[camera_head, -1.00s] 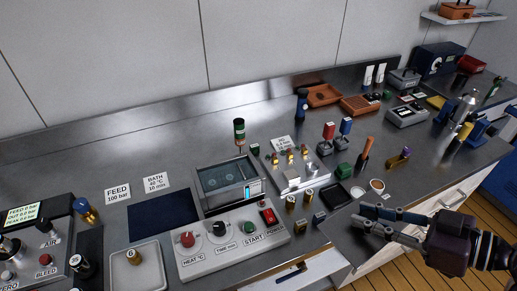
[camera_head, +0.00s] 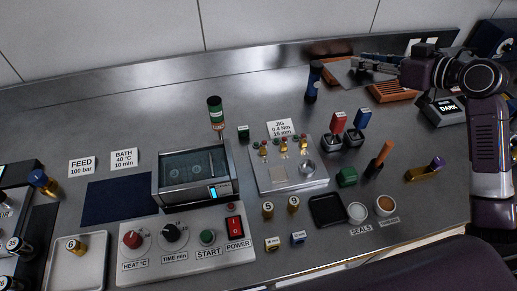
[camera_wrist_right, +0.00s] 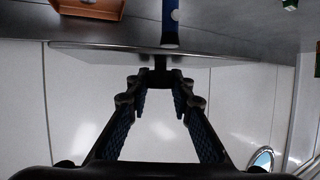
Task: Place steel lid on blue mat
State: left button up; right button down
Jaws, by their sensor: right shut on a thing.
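The blue mat (camera_head: 118,202) lies flat and bare on the bench at the left, beside the bath. My right gripper (camera_head: 358,62) reaches in from the right over the back of the bench, by the brown trays. A flat grey plate (camera_head: 345,76), which I take to be the steel lid, shows at its fingertips. The fingers partly cover it, and its exact outline is unclear. My left gripper is not in view.
The bath (camera_head: 195,172) with its control panel (camera_head: 190,240) stands right of the mat. The jig (camera_head: 285,172) is mid-bench. A blue-black bottle (camera_head: 313,82) stands upright left of my gripper. Red and blue handled tools (camera_head: 338,125) stand in front of it. The slotted brown tray (camera_head: 392,92) is near.

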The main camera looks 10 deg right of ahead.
jog(key=shift+m+t+h, duration=0.3)
jog(key=shift+m+h, duration=0.3)
jog(key=shift+h, duration=0.1)
jog(key=d+r, duration=0.1)
jog(key=w+d, duration=0.1)
jog(key=d, duration=0.1)
jog(key=d+r, duration=0.1)
jog(key=shift+w+d+r, duration=0.25)
jog(key=shift+d+r, duration=0.05)
jog(key=shift+r, duration=0.05)
jog(key=shift+w+d, duration=0.1)
jog(key=shift+d, duration=0.1)
notch_tip(320, 180, down, 15)
jog(key=shift+r+p, duration=0.1)
jog(key=shift+p, duration=0.6)
notch_tip(320, 180, down, 5)
jog(key=shift+f, duration=0.15)
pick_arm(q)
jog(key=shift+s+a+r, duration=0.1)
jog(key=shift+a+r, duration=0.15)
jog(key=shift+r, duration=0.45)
pick_arm(e)
jog(key=shift+f, duration=0.15)
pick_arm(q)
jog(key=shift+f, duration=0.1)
pick_arm(e)
jog(key=c, duration=1.7)
grip_release()
